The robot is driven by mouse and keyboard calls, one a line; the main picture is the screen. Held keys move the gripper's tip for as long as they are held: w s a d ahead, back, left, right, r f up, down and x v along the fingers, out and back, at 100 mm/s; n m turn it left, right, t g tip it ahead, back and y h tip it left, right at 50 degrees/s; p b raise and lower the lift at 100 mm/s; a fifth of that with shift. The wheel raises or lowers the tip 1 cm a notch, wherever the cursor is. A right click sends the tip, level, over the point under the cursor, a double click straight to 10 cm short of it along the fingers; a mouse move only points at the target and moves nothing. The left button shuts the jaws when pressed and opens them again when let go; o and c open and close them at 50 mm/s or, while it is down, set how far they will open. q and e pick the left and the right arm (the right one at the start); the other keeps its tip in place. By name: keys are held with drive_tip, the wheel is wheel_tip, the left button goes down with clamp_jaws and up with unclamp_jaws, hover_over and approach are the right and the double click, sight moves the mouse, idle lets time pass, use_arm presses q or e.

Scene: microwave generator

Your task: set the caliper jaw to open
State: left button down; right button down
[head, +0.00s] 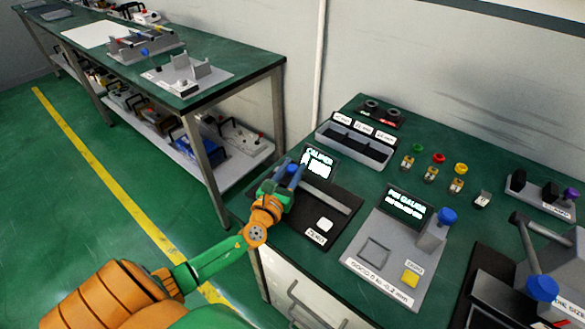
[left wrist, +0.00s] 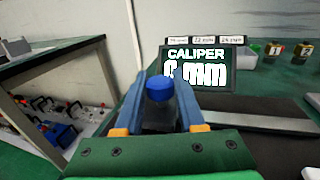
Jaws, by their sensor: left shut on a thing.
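The caliper is a dark plate (head: 290,222) with a grey rail (head: 325,194) at the near left of the green bench. Its black screen (head: 319,163) stands behind it; in the left wrist view the screen (left wrist: 208,68) reads "CALIPER" above a partly covered mm figure that looks like 0. My left gripper (head: 284,177) is over the left end of the rail. It is shut on the caliper jaw's blue knob (left wrist: 160,88), which sits between the two blue-grey fingers. The jaw under the knob is mostly hidden. My right gripper is not in view.
A white zero button (head: 325,224) is on the caliper plate. A grey labelled tray (head: 352,147) stands behind. A pin gauge station (head: 388,262) with a blue knob (head: 447,215) is to the right. Several capped pieces stand farther back. A second bench (head: 240,70) is at the left.

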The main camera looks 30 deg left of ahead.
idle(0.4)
use_arm(q)
drive_tip(key=d, duration=0.4)
drive_tip(key=d+p, duration=0.1)
drive_tip(key=d, duration=0.1)
drive_tip(key=shift+s+d, duration=0.15)
drive_tip(key=shift+s, duration=0.1)
drive_tip(key=shift+f, duration=0.1)
